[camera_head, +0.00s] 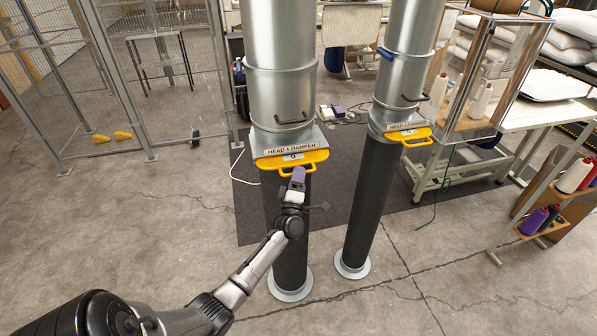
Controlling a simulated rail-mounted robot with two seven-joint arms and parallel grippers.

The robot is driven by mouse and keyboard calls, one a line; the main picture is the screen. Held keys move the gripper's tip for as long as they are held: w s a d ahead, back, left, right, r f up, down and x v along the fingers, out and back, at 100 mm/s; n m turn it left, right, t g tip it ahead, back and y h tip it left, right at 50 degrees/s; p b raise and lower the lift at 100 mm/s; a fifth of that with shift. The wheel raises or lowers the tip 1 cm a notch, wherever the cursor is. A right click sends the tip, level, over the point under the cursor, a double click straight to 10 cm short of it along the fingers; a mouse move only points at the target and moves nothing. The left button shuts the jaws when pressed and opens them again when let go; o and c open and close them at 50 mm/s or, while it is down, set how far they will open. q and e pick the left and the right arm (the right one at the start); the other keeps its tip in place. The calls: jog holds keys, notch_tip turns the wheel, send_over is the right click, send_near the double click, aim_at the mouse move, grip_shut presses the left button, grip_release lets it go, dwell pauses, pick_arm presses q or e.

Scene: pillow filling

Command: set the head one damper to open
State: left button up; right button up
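Two upright metal ducts, the near-left one (281,90) and the right one (410,60), each carry a damper label and a yellow slide handle. The left label (292,147) reads HEAD and DAMPER, with a number too small to be sure of; the right label (405,126) looks like HEAD 1 DAMPER. The left yellow handle (270,163) and right yellow handle (420,142) both stick out at the front. My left gripper (298,174) is just below the front bar of the left handle; I cannot tell whether it touches it or how its fingers stand. My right gripper is out of view.
Dark hoses (365,205) run from the ducts down to floor flanges. A wire-mesh fence (110,90) stands at the left. A glass-sided case (492,80), a white table (545,113) and a thread-cone rack (560,205) stand at the right. The front floor is clear.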

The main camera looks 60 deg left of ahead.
pick_arm(q)
jog(key=shift+w+a+r, duration=0.2)
jog(key=shift+w+a, duration=0.05)
jog(key=shift+c, duration=0.3)
grip_shut()
